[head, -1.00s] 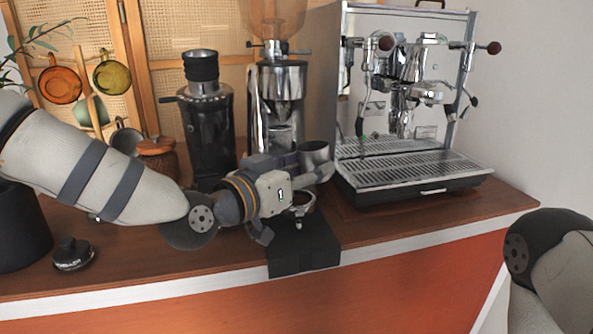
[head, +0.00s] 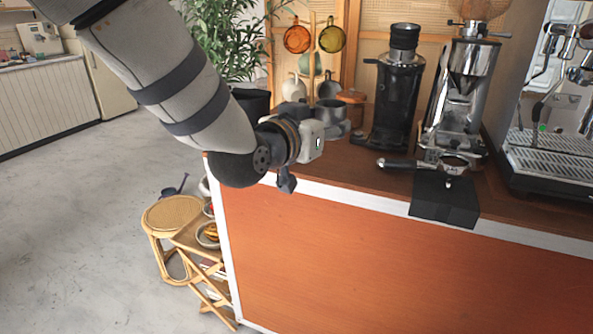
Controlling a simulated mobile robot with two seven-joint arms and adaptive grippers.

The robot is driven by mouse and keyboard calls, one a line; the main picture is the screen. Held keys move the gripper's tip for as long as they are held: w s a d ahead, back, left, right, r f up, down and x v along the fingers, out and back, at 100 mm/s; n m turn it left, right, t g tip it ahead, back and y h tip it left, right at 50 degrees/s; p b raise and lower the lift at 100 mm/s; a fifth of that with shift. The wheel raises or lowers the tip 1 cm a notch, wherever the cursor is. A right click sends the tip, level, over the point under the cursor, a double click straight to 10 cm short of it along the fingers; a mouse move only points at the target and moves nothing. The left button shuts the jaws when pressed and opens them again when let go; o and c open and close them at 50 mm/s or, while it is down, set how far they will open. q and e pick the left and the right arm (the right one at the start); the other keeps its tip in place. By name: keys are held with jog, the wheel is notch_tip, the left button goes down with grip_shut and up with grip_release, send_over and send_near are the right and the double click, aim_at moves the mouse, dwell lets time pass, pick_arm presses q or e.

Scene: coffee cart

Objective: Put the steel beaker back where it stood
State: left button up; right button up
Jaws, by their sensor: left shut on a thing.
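The steel beaker (head: 329,111) is a small grey metal cup at the end of my left arm, over the left end of the wooden counter (head: 340,170). My left gripper (head: 334,129) is shut on it. The gripper body and wrist cover part of the beaker, and I cannot tell whether its base touches the counter. My right gripper is not in view.
A black grinder (head: 389,100) and a chrome grinder (head: 462,95) stand to the right. A wooden-lidded jar (head: 351,97) and hanging cups (head: 332,39) are behind the gripper.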

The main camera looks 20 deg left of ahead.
pick_arm(q)
jog(key=w+a+f, duration=0.2)
jog(key=w+f, duration=0.1)
jog(key=w, duration=0.3)
jog(key=b, duration=0.3)
send_over(319, 166)
notch_tip(319, 166, down, 7)
jog(key=shift+s+d+r, duration=0.1)
jog(key=shift+s+r, duration=0.05)
jog(key=shift+r, duration=0.05)
jog(key=shift+w+f, duration=0.15)
jog(key=shift+f, duration=0.7)
jog(key=shift+w+f, duration=0.15)
jog(key=shift+f, duration=0.7)
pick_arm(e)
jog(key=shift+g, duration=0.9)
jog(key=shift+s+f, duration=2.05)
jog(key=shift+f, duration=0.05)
pick_arm(q)
jog(key=shift+f, duration=0.2)
jog(key=o, duration=1.2)
